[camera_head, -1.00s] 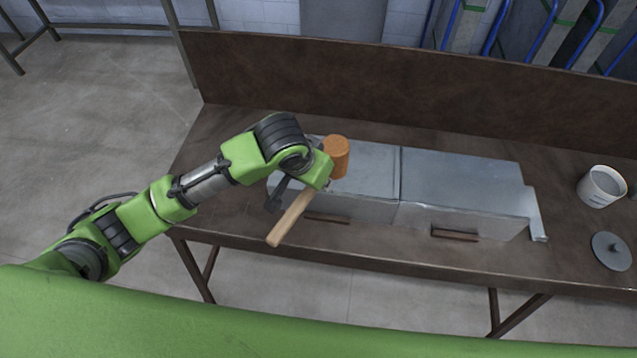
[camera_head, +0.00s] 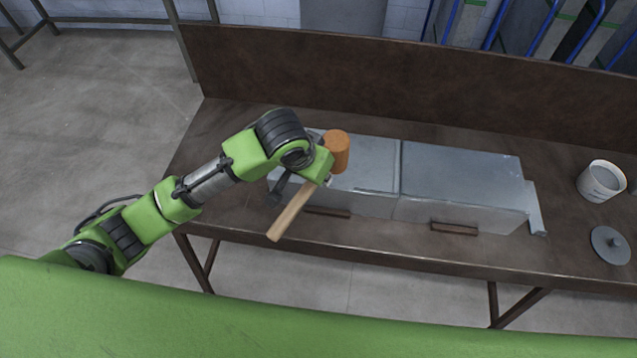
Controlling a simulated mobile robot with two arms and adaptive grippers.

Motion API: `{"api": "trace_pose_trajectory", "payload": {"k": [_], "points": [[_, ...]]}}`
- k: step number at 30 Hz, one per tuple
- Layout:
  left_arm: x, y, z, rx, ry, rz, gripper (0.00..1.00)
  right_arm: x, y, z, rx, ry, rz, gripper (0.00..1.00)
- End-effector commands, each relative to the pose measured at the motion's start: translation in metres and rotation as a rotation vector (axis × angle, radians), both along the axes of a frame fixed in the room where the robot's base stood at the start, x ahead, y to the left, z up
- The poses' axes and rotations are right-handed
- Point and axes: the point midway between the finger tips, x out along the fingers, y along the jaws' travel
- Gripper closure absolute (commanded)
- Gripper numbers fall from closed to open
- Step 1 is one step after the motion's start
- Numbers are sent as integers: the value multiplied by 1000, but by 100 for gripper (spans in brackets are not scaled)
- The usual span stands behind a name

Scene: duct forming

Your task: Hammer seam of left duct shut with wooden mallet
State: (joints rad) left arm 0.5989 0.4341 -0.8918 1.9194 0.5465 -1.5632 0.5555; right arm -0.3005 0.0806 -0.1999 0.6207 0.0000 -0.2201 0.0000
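Two grey sheet-metal ducts lie side by side on the brown workbench. The left duct (camera_head: 370,170) is partly hidden behind my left arm and the mallet; the right duct (camera_head: 462,182) is in full view. The wooden mallet has an orange-brown head (camera_head: 337,150) over the left duct's top and a pale handle (camera_head: 291,212) slanting toward the bench front. My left gripper (camera_head: 314,183) is at the mallet's handle just below the head and appears shut on it, though its fingers are mostly hidden by the wrist. Contact between mallet and duct cannot be told. My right gripper is not in view.
The workbench (camera_head: 230,205) has a tall brown back panel (camera_head: 400,85). A white tub (camera_head: 601,181) and a grey round lid (camera_head: 610,245) stand at the right end. Small brown bars (camera_head: 454,228) sit along the ducts' front. Bench to the ducts' left is bare.

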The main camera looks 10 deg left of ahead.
Motion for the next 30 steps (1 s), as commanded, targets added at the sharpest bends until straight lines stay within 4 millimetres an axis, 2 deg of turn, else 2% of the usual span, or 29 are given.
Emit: {"api": "trace_pose_trajectory", "payload": {"k": [2, 8, 11, 24, 30], "points": [[1, 0, 6, -2, -3, 1, 100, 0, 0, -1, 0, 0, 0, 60], [1, 0, 6, -2, -3, 1, 100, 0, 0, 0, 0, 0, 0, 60], [1, -7, 6, -3, -3, -1, 100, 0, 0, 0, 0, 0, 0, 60], [-3, -104, 1, -4, -2, -1, 100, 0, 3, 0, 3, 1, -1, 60], [-4, -117, 0, -1, -4, 1, 100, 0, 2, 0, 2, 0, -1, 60]]}}
